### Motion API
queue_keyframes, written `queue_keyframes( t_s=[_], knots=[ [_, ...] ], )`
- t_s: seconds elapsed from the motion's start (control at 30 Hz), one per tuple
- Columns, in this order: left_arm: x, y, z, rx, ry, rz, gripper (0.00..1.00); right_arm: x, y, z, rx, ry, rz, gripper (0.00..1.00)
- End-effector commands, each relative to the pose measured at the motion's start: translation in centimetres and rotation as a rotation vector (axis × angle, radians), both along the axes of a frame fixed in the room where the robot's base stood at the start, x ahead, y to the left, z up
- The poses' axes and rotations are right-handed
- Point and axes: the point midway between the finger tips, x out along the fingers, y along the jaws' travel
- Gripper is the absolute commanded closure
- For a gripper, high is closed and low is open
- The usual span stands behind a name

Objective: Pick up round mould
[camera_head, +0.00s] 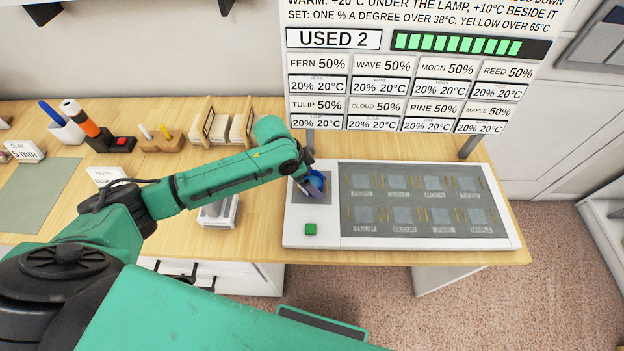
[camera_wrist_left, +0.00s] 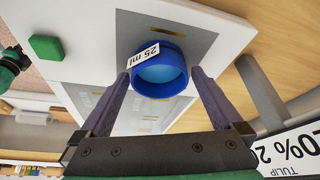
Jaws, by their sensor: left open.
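The round mould (camera_head: 316,179) looks like a blue cup with a pale blue inside. It stands on the dark square at the left end of a white panel. In the left wrist view the mould (camera_wrist_left: 158,80) carries a white tag reading 25 ml. My left gripper (camera_head: 311,186) is over that square and partly hides the mould. In the left wrist view its two purple fingers (camera_wrist_left: 160,76) are apart, one on each side of the mould. I cannot tell whether they touch it. My right gripper is not in view.
A green button (camera_head: 310,229) is on the panel in front of the mould. To the right is a grey field with several labelled squares (camera_head: 402,215). A sign board (camera_head: 410,70) stands behind. Racks (camera_head: 222,128), a pen holder (camera_head: 68,130) and a green mat (camera_head: 38,192) lie left.

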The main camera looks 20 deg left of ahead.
Motion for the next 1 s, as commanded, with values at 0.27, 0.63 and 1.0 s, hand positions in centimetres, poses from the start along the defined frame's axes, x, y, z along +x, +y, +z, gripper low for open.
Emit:
queue_keyframes(
  t_s=[0.27, 0.63, 1.0],
  knots=[
    [0.1, -0.2, -0.6, 0.0, -0.002, 0.0, 0.11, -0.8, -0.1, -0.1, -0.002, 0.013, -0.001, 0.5],
    [0.1, -0.2, -0.5, 0.0, -0.002, 0.0, 0.76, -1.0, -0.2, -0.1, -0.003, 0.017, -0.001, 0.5],
    [0.3, -0.1, 4.6, 0.0, -0.009, -0.001, 0.76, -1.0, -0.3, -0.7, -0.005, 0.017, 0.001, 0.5]
  ],
)
